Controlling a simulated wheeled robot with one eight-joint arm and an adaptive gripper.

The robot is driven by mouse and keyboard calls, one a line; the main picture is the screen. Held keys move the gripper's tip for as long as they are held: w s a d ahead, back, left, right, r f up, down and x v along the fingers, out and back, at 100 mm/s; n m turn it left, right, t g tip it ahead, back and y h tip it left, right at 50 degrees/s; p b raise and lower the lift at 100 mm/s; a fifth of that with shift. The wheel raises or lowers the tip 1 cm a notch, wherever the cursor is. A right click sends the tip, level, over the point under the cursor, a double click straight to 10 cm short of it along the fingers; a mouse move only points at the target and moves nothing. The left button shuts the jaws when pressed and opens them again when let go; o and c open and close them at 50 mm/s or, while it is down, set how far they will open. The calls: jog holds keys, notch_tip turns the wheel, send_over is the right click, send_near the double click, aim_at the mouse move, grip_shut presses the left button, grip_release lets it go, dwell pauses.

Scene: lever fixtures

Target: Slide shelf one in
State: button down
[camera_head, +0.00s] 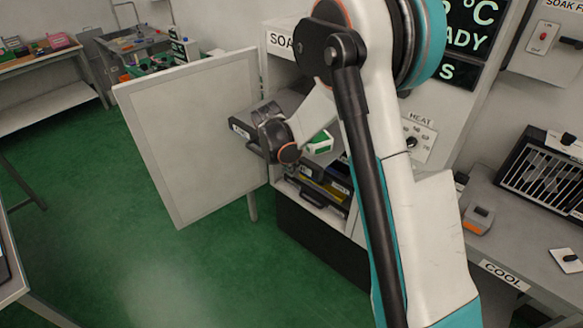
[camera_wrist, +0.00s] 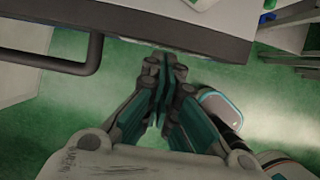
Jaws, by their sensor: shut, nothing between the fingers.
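Shelf one, a dark grey slab (camera_head: 283,103) with a small white label on its front, sticks out of the open soak cabinet (camera_head: 290,65) in the head view. My gripper (camera_head: 268,122) is at the shelf's front, partly hiding it. In the wrist view the shelf's dark front edge (camera_wrist: 200,38) crosses the top, with a black bar handle (camera_wrist: 95,55) at the left. My gripper (camera_wrist: 165,62) is shut and empty, its fingertips at this edge, right of the handle. I cannot tell whether they touch it. My arm hides part of the cabinet.
The cabinet door (camera_head: 195,135) stands wide open to the left. Lower shelves (camera_head: 320,185) with dark and yellow fronts sit inside the cabinet below. A green and white box (camera_head: 320,142) shows near my wrist. A cooling bench (camera_head: 510,240) stands right. Green floor is clear in front.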

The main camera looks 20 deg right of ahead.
jog(key=shift+d, duration=0.1)
jog(key=w+d+b, duration=0.1)
jog(key=w+d, duration=0.3)
jog(key=d, duration=0.4)
jog(key=w+d+b, duration=0.1)
jog(key=w+d, duration=0.4)
jog(key=d, duration=0.3)
jog(key=w+d+b, duration=0.1)
jog(key=w+d, duration=0.3)
jog(key=d, duration=0.3)
jog(key=shift+w+d, duration=0.4)
jog(key=shift+a, duration=0.1)
